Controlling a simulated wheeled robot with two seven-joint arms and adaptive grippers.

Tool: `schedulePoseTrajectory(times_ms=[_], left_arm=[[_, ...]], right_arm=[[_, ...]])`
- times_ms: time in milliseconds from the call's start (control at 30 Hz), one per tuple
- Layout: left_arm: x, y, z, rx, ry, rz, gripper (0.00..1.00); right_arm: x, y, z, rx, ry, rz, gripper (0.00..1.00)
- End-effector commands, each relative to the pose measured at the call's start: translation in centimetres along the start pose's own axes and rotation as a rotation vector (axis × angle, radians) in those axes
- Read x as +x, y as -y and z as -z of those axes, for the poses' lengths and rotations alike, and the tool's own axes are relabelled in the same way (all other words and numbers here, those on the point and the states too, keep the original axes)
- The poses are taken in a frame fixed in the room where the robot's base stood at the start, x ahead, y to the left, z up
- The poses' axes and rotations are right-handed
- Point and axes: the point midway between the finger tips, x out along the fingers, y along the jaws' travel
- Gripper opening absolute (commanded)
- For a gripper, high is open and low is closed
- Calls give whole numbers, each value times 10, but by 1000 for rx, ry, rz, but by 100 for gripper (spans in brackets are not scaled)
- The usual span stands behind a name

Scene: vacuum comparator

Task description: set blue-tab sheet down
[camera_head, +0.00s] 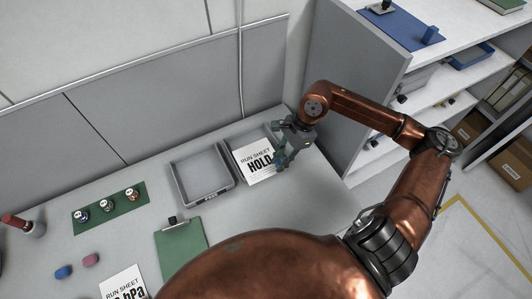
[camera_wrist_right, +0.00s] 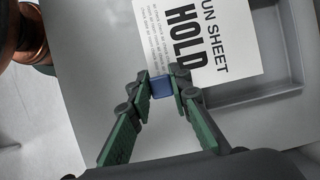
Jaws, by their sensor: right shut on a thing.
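The white run sheet marked HOLD (camera_head: 254,166) is over the right grey tray (camera_head: 236,141), covering much of its opening. In the right wrist view the sheet (camera_wrist_right: 215,40) overlaps the tray's inside (camera_wrist_right: 288,72). My right gripper (camera_head: 281,160) is at the sheet's right edge. In the wrist view its green-padded fingertips (camera_wrist_right: 161,87) are shut on the blue tab (camera_wrist_right: 161,84) at the sheet's edge. I cannot tell whether the sheet touches the tray. My left gripper is not in view.
An empty grey tray (camera_head: 202,177) stands to the left. A green clipboard (camera_head: 181,246), another run sheet (camera_head: 123,284), a green mat (camera_head: 110,208) with small weights, and blue and pink pieces (camera_head: 64,272) are on the bench. A shelf unit (camera_head: 352,75) rises at the right.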

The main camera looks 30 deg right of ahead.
Motion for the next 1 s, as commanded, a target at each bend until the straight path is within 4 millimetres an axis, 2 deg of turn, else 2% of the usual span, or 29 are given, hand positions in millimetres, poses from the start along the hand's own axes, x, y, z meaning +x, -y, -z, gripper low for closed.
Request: schedulePoseTrajectory(times_ms=[33, 200, 400, 533, 767, 1000], left_arm=[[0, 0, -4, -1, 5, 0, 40], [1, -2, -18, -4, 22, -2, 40], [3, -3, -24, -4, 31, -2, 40], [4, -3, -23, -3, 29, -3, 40], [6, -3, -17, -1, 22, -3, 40], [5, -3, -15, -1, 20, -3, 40]], right_arm=[[4, 13, 4, 3, 4, 1, 2], [16, 51, 22, 1, 4, 1, 2], [46, 81, 44, 0, 2, -2, 2], [58, 93, 53, -1, 1, -1, 2], [67, 102, 60, -2, 1, -2, 2], [95, 102, 72, -2, 1, -3, 2]])
